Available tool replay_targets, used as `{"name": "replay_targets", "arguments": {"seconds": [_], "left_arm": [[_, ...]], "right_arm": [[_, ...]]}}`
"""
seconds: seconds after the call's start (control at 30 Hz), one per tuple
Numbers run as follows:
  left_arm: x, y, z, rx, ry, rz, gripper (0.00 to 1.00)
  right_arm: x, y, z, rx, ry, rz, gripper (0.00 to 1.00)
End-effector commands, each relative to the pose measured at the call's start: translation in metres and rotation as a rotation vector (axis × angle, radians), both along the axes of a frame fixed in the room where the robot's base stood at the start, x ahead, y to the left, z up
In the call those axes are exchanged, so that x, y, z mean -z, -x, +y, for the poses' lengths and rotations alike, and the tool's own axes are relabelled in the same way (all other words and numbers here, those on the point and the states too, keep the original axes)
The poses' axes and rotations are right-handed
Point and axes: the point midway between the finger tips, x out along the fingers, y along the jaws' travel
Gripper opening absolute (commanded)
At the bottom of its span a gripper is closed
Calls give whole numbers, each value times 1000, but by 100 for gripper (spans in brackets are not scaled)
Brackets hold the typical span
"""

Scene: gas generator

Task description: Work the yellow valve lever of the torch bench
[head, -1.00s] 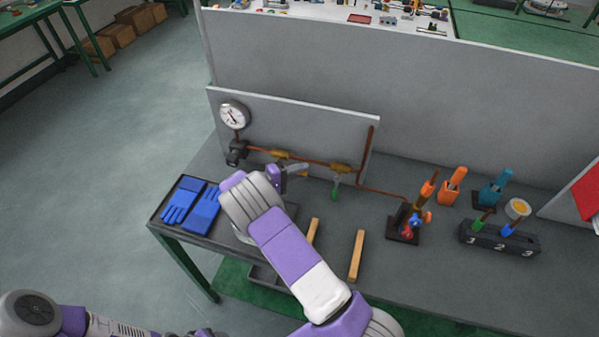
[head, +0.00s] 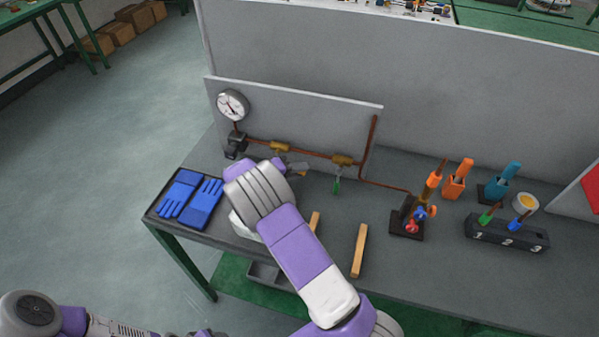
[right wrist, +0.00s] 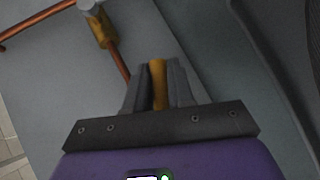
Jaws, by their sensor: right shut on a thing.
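The torch bench has a copper pipe with two brass valves, a left one (head: 280,147) and a right one (head: 343,160). A green lever (head: 337,186) hangs from the right valve. My right gripper (head: 299,168) is just below and right of the left valve, partly hidden by my own wrist. In the right wrist view its fingers (right wrist: 157,88) are shut on the yellow lever (right wrist: 157,76), a narrow strip between them. A brass valve (right wrist: 104,32) shows above left of the fingers there. The lever is hard to make out in the head view. My left gripper is out of view.
A pressure gauge (head: 232,105) is on the back panel. Blue gloves (head: 203,203) lie at the left end, and a wooden bar (head: 359,250) lies in front. The torch stand (head: 407,222) and a numbered holder (head: 507,234) stand to the right.

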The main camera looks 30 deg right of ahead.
Motion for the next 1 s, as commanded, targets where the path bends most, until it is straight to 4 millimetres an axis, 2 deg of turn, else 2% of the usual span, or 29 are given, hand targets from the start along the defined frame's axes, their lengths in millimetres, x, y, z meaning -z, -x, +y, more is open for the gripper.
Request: {"name": "replay_targets", "arguments": {"seconds": [0.1,0.4,0.97,1.0], "left_arm": [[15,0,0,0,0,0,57],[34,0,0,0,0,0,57],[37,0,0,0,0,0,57],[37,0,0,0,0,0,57]], "right_arm": [[10,-2,2,-1,-53,-62,0],[18,-6,6,0,-141,-164,0],[19,-7,7,-1,-165,-190,0],[19,-7,7,-1,-165,-190,26]]}}
